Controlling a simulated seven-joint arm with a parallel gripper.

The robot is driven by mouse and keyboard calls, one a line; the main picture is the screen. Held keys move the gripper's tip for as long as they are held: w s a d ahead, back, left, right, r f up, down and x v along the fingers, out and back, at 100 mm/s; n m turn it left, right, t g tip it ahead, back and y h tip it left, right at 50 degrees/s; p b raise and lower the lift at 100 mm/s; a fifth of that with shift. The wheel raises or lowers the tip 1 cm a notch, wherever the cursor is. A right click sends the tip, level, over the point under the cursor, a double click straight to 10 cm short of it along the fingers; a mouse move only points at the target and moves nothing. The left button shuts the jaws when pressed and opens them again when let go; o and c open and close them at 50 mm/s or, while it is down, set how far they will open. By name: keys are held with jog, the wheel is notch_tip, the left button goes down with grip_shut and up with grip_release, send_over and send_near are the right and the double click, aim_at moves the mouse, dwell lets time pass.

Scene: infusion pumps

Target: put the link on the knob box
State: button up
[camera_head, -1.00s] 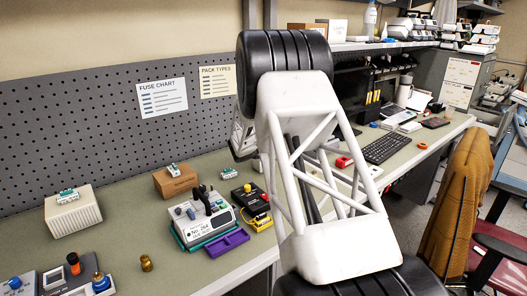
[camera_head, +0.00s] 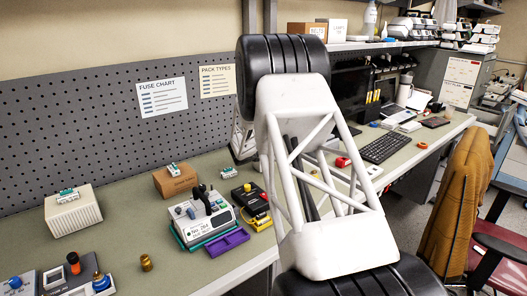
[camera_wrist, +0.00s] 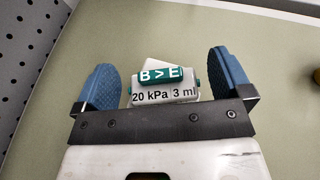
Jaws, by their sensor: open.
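A white link (camera_wrist: 163,88) with a green top marked "B > E" and the label "20 kPa 3 ml" lies between my gripper's two blue fingers in the wrist view. My gripper (camera_wrist: 162,80) is open, with a gap beside the link on each side. Two grey boxes with knobs stand at the lower left: one with a blue knob (camera_head: 15,283), one with orange and blue knobs (camera_head: 76,278). A white device with a black lever (camera_head: 208,222) stands nearer the middle. I cannot tell which is the knob box.
Small green-and-white pieces lie on a cream box (camera_head: 74,213) and a cardboard box (camera_head: 176,182). A purple tray (camera_head: 228,241), a black-and-yellow device (camera_head: 252,204) and a brass piece (camera_head: 146,262) are on the bench. The pegboard (camera_head: 110,130) stands behind. Bench between these is clear.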

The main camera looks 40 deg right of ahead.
jog(key=shift+r, duration=0.15)
jog(key=shift+a+r, duration=0.1)
jog(key=shift+a, duration=0.05)
jog(key=v, duration=1.1)
jog(key=shift+s+a, duration=0.25)
jog(key=shift+r, duration=0.1)
dwell(0.3)
